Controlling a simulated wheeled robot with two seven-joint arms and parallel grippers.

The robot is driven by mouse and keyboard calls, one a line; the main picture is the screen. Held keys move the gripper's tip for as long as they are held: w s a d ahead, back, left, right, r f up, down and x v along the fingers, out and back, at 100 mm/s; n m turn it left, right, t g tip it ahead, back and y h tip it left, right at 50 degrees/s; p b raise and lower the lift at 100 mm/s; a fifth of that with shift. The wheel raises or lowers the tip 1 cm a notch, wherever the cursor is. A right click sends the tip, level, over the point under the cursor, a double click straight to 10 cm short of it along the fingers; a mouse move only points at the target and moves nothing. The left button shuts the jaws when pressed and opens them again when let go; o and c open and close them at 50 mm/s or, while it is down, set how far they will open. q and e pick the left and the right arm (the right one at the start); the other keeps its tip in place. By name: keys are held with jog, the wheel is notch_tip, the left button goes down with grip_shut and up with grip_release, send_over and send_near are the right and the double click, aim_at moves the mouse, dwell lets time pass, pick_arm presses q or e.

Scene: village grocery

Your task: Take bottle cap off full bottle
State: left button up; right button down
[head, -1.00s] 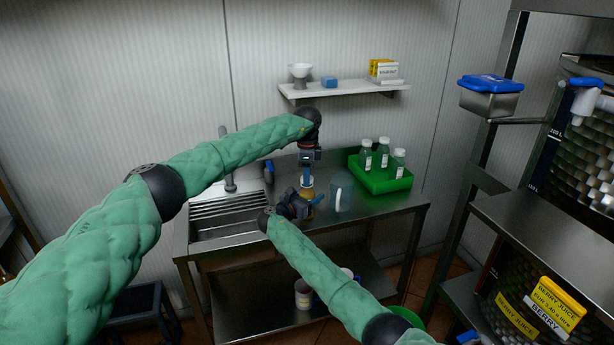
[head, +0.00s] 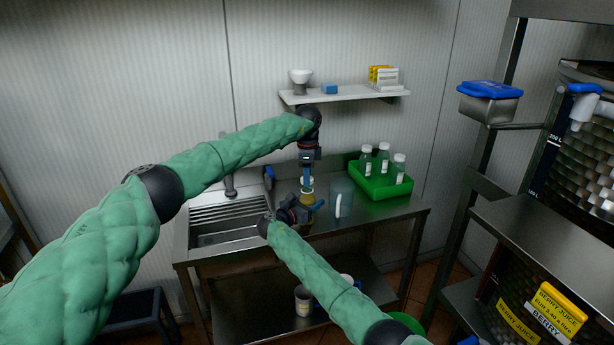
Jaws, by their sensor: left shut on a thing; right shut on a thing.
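A bottle with yellowish contents (head: 307,198) stands upright over the steel bench, small and partly hidden by my grippers. My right gripper (head: 308,208) comes in low from the front and is shut around the bottle's body. My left gripper (head: 307,180) points straight down from above and is shut at the bottle's top, on a small pale cap (head: 307,184). The cap is mostly covered by the blue fingers. I cannot tell whether it is still seated on the neck or lifted slightly.
A clear jug (head: 342,190) with a white handle stands just right of the bottle. A green crate (head: 384,192) with several capped bottles sits at the bench's back right. A sink (head: 228,232) lies at left. A wall shelf (head: 345,95) hangs above.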

pick_arm(q)
jog(key=shift+r, duration=1.95)
pick_arm(e)
jog(key=shift+c, duration=2.4)
grip_release()
